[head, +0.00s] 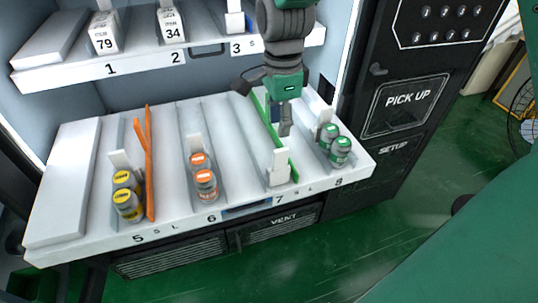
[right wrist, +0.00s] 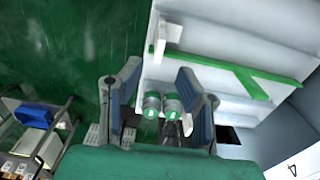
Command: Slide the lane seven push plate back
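The lane seven push plate (head: 278,168) is a small white upright block at the front end of lane 7, beside the slanted green divider (head: 291,166). In the right wrist view the white push plate (right wrist: 168,38) is at top centre, beyond the fingers, with the green divider (right wrist: 240,78) to its right. My right gripper (head: 284,130) points down over the shelf by the green divider, behind the plate and apart from it. Its fingers (right wrist: 160,108) are spread with nothing held between them. My left gripper is not in view.
Green-capped bottles (head: 340,150) stand in lane 8, just right of my gripper. Orange-capped bottles (head: 205,184) stand in lane 6. Yellow-capped bottles (head: 126,202) stand in lane 5 beside an orange divider (head: 149,170). The upper shelf (head: 140,72) overhangs behind.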

